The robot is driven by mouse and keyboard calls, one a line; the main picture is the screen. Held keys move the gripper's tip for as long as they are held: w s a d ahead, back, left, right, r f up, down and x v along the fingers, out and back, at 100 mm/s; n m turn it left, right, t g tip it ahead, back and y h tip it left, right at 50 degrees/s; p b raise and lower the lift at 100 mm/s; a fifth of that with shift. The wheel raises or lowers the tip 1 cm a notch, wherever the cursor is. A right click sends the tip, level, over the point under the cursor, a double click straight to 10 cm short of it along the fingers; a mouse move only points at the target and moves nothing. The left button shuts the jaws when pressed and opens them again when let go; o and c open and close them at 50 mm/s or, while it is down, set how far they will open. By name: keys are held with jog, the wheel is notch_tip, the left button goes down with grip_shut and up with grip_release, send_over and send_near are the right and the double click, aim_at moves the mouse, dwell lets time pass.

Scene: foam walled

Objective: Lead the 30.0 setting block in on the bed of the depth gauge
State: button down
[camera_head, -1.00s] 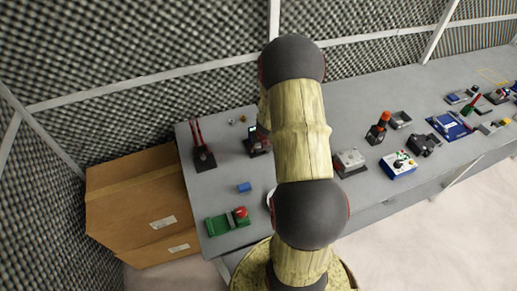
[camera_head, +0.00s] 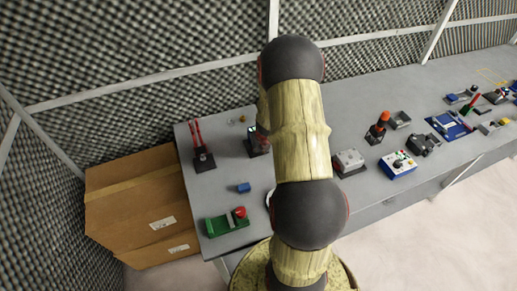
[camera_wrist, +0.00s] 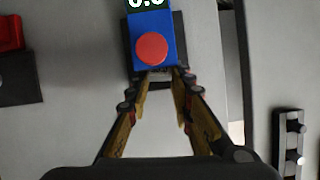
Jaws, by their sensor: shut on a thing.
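The depth gauge is a blue body with a red round button (camera_wrist: 152,48) and a display partly cut off at the top of the wrist view, on a dark base. In the head view the gauge (camera_head: 254,142) is partly behind my arm. My gripper (camera_wrist: 160,76) is shut on the small grey setting block (camera_wrist: 159,75), right at the front of the gauge, just below its blue body. The block is mostly hidden between the fingertips, so I cannot tell whether it touches the bed. My gripper is hidden behind my arm in the head view.
A dark stand with red uprights (camera_head: 202,155) is left of the gauge. A blue block (camera_head: 243,187) and a green fixture with a red knob (camera_head: 227,222) lie nearer the front. A dark rack (camera_wrist: 289,140) stands at right in the wrist view. Grey tabletop between is bare.

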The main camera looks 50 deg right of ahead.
jog(key=shift+r, duration=0.15)
jog(key=shift+s+a+r, duration=0.1)
jog(key=shift+s+r, duration=0.05)
jog(key=s+a+r+p, duration=0.2)
jog(key=s+a+r, duration=0.5)
jog(key=s, duration=0.3)
jog(key=x, duration=0.1)
jog(key=b+x, duration=0.1)
jog(key=x, duration=0.1)
jog(key=b+x, duration=0.1)
jog(key=shift+s+f, duration=0.2)
jog(key=shift+f, duration=0.1)
jog(key=shift+n, duration=0.5)
jog(key=w+d, duration=0.1)
jog(key=w, duration=0.1)
jog(key=w+d, duration=0.1)
jog(key=d, duration=0.1)
jog(key=shift+w+d+f, duration=0.1)
jog(key=shift+w+f, duration=0.25)
jog(key=shift+w, duration=0.05)
jog(key=shift+w+d+r, duration=0.15)
jog(key=shift+w+r, duration=0.05)
jog(key=shift+w, duration=0.05)
